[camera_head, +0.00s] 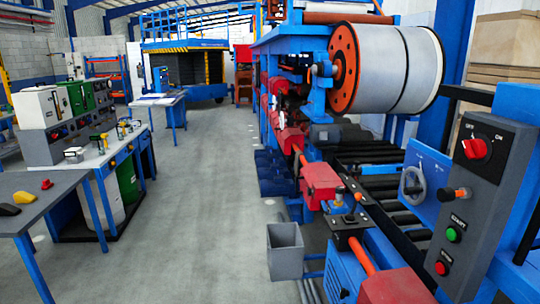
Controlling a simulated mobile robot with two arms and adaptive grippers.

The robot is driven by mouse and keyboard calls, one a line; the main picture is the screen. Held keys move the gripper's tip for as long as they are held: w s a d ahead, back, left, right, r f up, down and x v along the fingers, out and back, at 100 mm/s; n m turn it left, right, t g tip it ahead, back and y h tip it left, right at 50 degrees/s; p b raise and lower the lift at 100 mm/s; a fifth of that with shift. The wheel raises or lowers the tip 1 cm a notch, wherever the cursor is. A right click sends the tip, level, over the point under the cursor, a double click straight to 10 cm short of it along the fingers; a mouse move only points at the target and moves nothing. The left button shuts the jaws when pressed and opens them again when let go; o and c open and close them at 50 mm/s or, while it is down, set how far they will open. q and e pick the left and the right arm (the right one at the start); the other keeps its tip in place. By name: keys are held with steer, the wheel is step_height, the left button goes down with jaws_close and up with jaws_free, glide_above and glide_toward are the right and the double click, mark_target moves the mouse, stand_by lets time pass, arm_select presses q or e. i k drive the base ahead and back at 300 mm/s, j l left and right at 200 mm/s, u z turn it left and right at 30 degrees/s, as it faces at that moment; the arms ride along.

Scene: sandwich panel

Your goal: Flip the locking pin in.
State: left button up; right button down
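An orange-and-metal pin-like part (461,194) sticks out at the left edge of the grey control panel (503,150), beside a blue plate (424,172) with a handwheel (412,184). It looks like the locking pin, but I cannot tell for sure. A dark round knob sits at its left end. It lies roughly level. A small lever with an orange ball (351,217) stands on a dark box lower left of the handwheel. Neither of my grippers is in view.
The panel carries a red rotary switch (475,148), a green button (453,234) and a red button (441,268). A large grey roll (385,68) hangs above the rollers. A grey bin (285,252) stands left of the machine. The aisle floor (190,220) is clear.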

mark_target(444, 195)
steer(key=z, duration=1.3)
